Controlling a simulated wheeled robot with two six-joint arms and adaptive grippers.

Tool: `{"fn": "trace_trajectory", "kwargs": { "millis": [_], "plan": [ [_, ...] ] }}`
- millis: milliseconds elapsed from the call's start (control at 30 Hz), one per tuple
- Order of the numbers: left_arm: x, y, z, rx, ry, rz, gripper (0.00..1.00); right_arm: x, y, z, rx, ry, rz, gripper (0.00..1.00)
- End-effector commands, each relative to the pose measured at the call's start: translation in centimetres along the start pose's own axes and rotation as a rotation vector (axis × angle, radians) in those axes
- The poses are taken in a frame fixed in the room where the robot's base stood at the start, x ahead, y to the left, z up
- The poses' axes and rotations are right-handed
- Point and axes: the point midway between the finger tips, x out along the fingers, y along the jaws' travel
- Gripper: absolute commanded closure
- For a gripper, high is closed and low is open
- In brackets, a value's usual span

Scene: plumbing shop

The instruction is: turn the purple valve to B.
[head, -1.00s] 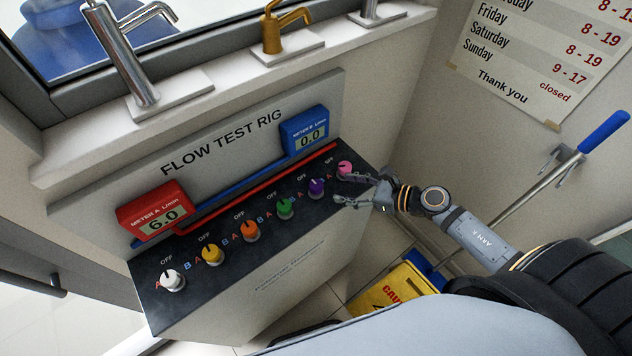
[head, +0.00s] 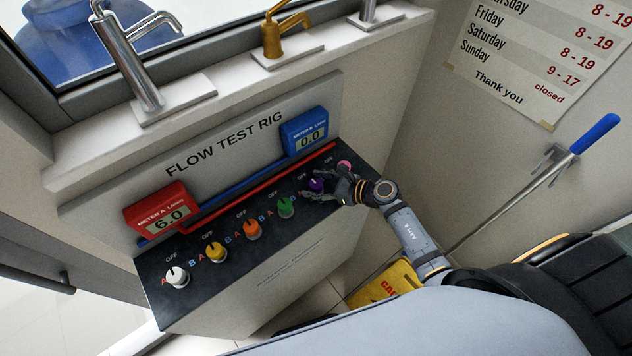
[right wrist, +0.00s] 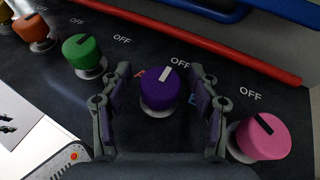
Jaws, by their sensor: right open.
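The purple valve (head: 316,185) is a round knob on the dark top of the flow test rig, between the green and pink knobs. In the right wrist view the purple valve (right wrist: 160,92) has its pale pointer mark towards OFF. A red A label (right wrist: 138,74) is to its left, and a blue B label (right wrist: 192,99) to its right is partly hidden by a finger. My right gripper (head: 322,186) is open, with one finger on each side of the purple valve; I cannot tell whether either touches it. My left gripper is not in view.
The green knob (head: 286,207) and pink knob (right wrist: 263,138) stand close on either side of my fingers. Orange, yellow and white knobs continue to the left. Red and blue pipes run behind. Meter A (head: 160,208) reads 6.0; meter B (head: 305,133) reads 0.0.

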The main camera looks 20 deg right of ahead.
Motion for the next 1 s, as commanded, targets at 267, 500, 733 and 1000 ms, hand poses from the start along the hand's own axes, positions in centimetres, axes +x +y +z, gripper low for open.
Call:
{"fn": "trace_trajectory", "kwargs": {
  "millis": [267, 500, 733, 1000],
  "plan": [
    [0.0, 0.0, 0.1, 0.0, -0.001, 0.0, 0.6, 0.0, 0.0, 0.0, 0.0, 0.0, 0.0, 0.48],
    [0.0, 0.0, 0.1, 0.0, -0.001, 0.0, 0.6, 0.0, 0.0, 0.0, 0.0, -0.001, -0.001, 0.81],
    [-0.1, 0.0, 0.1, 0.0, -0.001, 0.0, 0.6, 0.0, 0.0, 0.0, 0.002, -0.001, -0.005, 0.94],
    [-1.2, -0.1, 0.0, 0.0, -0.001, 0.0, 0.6, -0.1, 0.1, 0.3, 0.038, 0.001, -0.087, 0.94]
  ]
}}
